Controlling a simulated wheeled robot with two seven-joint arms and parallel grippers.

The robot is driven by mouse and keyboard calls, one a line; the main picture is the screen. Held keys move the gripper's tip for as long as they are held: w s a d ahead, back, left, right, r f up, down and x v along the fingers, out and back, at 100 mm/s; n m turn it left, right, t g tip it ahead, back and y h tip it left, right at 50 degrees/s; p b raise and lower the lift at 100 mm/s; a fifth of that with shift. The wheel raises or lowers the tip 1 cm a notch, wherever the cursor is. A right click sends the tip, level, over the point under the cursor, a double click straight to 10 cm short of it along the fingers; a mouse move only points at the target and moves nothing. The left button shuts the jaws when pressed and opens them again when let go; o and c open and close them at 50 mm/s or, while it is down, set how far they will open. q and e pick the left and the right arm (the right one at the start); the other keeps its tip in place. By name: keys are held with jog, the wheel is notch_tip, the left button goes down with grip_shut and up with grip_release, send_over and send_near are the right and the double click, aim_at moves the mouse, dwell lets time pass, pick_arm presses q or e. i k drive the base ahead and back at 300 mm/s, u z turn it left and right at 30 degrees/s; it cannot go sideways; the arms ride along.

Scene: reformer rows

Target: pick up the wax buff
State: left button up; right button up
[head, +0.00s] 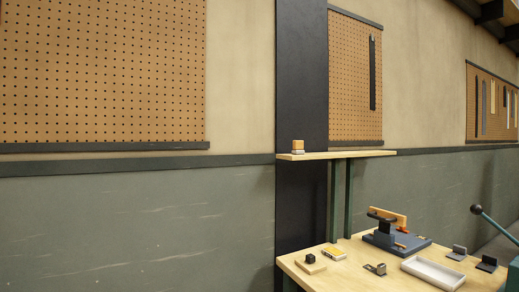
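Neither of my grippers is in view. I cannot tell for sure which thing is the wax buff. A small block with an orange-tan top and a pale base (298,146) sits on the left end of the narrow wooden shelf (345,155). On the workbench (330,277) below, a flat wooden piece with a dark knob (310,262) lies near the left corner. All three stand free.
A blue device with an orange handle (394,229), a small metal part (375,269), a white tray (433,273) and two dark brackets (457,252) (487,263) occupy the bench. A black post (302,70) stands behind the shelf. Pegboards (105,75) hang on the wall.

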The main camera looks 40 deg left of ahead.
aim_at(297, 145)
jog(key=i, duration=0.8)
jog(key=u, duration=1.8)
